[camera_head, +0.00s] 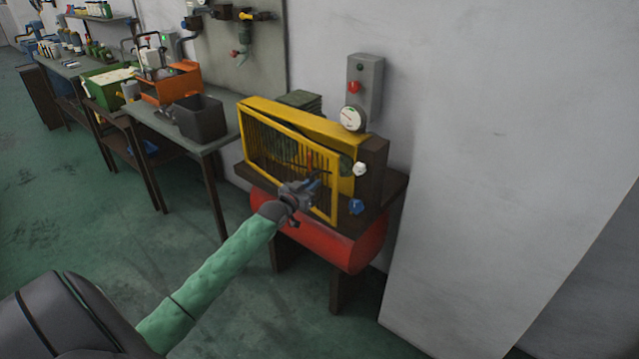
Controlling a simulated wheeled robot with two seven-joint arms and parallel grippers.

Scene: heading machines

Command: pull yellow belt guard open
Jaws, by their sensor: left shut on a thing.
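The yellow belt guard (262,148) is a barred frame on the front of a compressor with a red tank (330,243). Its right side stands out from the yellow housing (290,119), so a gap shows between them. My left gripper (313,183) is at the lower right part of the guard, shut on it. The fingertips are small and partly hidden against the bars. My right gripper is not in view.
A grey control box (365,85) with a red button and a gauge (352,118) are above the compressor. Workbenches (190,139) with a dark bin (199,118) stand at left. A pale wall panel (500,180) is close on the right. Green floor in front is clear.

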